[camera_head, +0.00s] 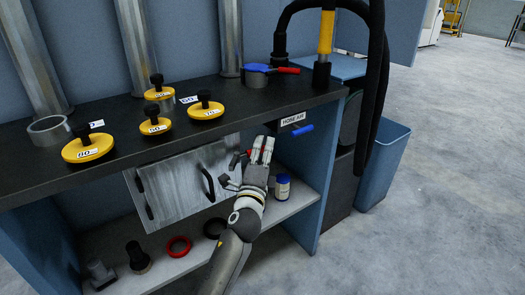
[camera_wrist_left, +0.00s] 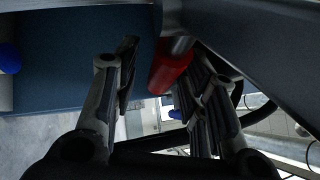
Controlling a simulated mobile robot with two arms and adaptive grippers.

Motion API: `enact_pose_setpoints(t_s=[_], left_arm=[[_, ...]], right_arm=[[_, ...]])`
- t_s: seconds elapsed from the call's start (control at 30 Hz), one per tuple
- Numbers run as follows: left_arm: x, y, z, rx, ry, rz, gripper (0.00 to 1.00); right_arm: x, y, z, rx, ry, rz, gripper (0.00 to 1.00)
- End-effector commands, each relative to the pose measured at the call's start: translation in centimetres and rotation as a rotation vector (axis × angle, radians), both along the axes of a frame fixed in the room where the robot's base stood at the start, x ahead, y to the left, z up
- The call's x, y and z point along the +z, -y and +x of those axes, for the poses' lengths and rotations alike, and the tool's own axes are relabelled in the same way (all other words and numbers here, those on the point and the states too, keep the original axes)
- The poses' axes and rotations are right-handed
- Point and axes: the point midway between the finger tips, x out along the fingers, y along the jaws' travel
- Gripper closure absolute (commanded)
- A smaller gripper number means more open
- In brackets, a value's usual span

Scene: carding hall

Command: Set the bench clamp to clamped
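A red handle (camera_head: 236,159) on a metal rod, which may be the bench clamp's, shows beside my left gripper under the bench's front edge. In the left wrist view the red handle (camera_wrist_left: 170,68) lies between the spread fingers of my left gripper (camera_wrist_left: 160,95), nearer the right finger. I cannot tell whether a finger touches it. My left gripper (camera_head: 262,148) is open in the head view, in front of the lower shelf opening, and hides part of the handle. The clamp's body is not clearly visible. My right gripper is not in view.
The dark bench top (camera_head: 240,109) carries several yellow numbered weights and a red-and-blue tool (camera_head: 270,69). A metal panel with a black handle (camera_head: 208,184) is left of my gripper. A blue lever (camera_head: 302,130) sits under the HOSE AIR label.

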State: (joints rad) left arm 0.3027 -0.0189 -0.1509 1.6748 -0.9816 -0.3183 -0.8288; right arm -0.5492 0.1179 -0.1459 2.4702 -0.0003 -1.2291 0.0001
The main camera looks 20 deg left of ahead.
Motion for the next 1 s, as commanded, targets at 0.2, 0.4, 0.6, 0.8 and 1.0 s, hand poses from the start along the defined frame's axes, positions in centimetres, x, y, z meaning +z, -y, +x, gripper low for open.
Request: enact_pose_setpoints(t_s=[0.2, 0.4, 0.6, 0.8, 1.0], left_arm=[[0.12, -0.08, 0.47, 0.000, 0.000, 0.000, 0.60], [0.11, -0.08, 0.44, 0.000, 0.000, 0.000, 0.65], [0.09, -0.08, 0.42, 0.000, 0.000, 0.000, 0.91], [0.07, -0.08, 0.42, 0.000, -0.001, 0.000, 1.00], [0.13, -0.07, 0.40, -0.005, -0.001, 0.001, 1.00]], right_arm=[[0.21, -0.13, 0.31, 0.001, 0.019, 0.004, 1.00], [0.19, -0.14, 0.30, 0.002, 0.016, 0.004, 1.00], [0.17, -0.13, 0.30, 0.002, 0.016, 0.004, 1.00], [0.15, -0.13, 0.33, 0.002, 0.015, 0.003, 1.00], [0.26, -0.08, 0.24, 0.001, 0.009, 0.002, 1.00]])
